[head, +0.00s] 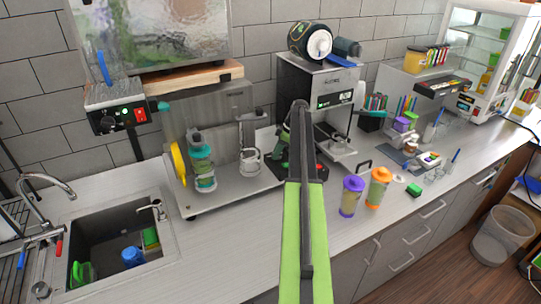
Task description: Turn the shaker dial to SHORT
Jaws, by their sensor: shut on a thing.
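My arm reaches up the middle of the head view, and its grey upper link covers much of the space before the dark unit (289,170). This low dark unit with a red part stands on the counter. My gripper (285,141) shows only partly, small and dark, just left of the link. It is shut on a small part at the dark unit, mostly hidden by the gripper and arm. No lettering such as SHORT can be read, and I cannot make out the dial's pointer.
A purple cup (351,197) and an orange-lidded cup (377,187) stand close right of my arm. The sink (85,225) is front left.

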